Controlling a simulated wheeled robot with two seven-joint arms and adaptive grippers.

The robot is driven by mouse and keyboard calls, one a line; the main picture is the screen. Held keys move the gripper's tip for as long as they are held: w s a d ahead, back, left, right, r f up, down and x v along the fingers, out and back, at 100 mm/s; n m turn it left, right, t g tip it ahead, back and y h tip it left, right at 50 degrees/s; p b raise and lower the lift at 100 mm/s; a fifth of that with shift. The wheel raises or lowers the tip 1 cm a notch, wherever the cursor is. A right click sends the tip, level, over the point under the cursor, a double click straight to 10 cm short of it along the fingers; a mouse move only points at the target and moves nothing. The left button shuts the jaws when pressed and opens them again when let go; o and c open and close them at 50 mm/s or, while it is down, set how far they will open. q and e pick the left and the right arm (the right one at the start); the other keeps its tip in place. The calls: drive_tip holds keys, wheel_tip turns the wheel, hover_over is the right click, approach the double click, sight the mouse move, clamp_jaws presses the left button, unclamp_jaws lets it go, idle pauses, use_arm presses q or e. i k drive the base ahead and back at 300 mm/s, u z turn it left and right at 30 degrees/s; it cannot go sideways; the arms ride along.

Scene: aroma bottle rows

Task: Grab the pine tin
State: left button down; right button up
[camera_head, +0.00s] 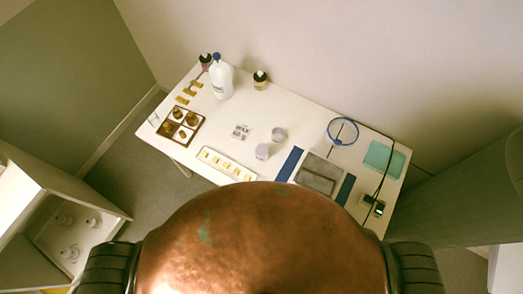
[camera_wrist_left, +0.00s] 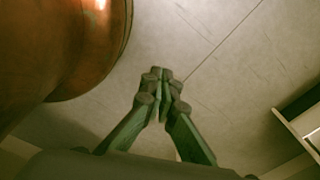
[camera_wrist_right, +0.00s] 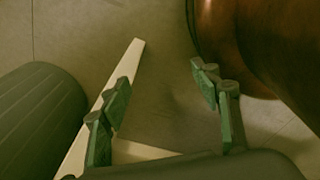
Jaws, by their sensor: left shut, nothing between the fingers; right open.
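Two small pale tins stand near the middle of the white table in the head view. One tin (camera_head: 279,134) is farther back, and the other tin (camera_head: 262,151) is nearer the front edge. Their labels are too small to read, so I cannot tell which, if either, is pine. My left gripper (camera_wrist_left: 160,78) is shut and empty, over bare floor in its wrist view. My right gripper (camera_wrist_right: 161,88) is open and empty, with floor and a pale edge behind it. Neither gripper shows in the head view; no tin shows in the wrist views.
The white table (camera_head: 305,128) also holds a brown divided box (camera_head: 166,139), a white bottle (camera_head: 221,80), dark bottles, a pale tray (camera_head: 227,166), a grey pad (camera_head: 318,173), a blue ring (camera_head: 342,131) and a teal mat (camera_head: 384,159). A wall stands behind it.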

sight(263, 149)
drive_tip(key=u, duration=0.3)
drive_tip(key=k, duration=1.95)
drive_tip(key=u, duration=0.35)
